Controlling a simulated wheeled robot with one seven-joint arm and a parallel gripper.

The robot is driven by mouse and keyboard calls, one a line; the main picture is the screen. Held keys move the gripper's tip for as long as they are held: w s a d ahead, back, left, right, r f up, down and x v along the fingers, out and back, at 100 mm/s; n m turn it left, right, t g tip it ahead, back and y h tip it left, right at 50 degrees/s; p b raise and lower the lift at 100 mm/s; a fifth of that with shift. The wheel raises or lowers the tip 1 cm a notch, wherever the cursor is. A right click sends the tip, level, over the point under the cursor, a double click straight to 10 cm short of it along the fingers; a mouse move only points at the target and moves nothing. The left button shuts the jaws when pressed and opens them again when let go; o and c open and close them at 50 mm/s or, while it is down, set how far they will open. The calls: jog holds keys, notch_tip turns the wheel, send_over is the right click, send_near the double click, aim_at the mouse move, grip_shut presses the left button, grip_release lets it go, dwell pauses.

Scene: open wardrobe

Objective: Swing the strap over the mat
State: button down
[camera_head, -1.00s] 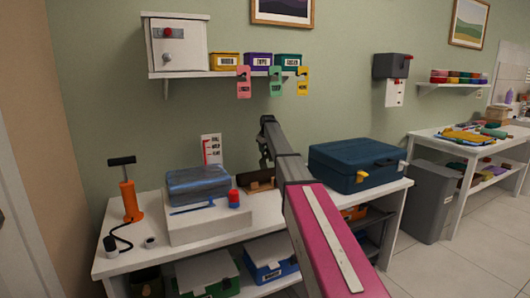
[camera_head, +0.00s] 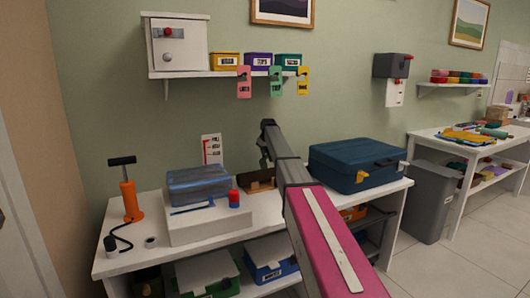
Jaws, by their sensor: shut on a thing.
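The mat (camera_head: 198,183) is a blue-grey bundle lying on a low white block on the bench. A thin blue strip (camera_head: 190,208), which looks like part of the strap, lies at its front edge; the rest of the strap is hard to make out. My gripper (camera_head: 265,163) is small and dark, right of the mat and partly hidden by my pink and grey arm. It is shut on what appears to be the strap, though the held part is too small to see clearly. A brown block (camera_head: 257,181) stands just below it.
An orange pump (camera_head: 131,200) stands at the left. A blue case (camera_head: 357,165) fills the bench's right end. A shelf (camera_head: 220,74) with hanging tags is above.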

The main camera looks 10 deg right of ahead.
jog(key=s+t, duration=0.1)
jog(key=s+d+t, duration=0.1)
jog(key=s, duration=0.1)
jog(key=s+t+y, duration=0.1)
jog(key=s, duration=0.1)
jog(key=shift+s+d+f+t, duration=0.1)
jog(key=shift+d+f+t, duration=0.15)
jog(key=shift+f+t, duration=0.1)
jog(key=shift+s+d+f+t, duration=0.2)
jog(key=shift+s+t, duration=0.35)
jog(key=shift+s, duration=0.1)
jog(key=shift+s+d+f+t+y, duration=0.2)
jog(key=shift+s+f+t, duration=0.1)
jog(key=shift+s+t, duration=0.2)
jog(key=shift+s+d+f+t+y, duration=0.1)
jog(key=shift+s+f+t+y, duration=0.2)
jog(key=shift+t, duration=0.2)
jog(key=shift+s, duration=0.1)
jog(key=c, duration=1.1)
grip_release()
jog(key=v, duration=1)
jog(key=shift+s+r, duration=0.25)
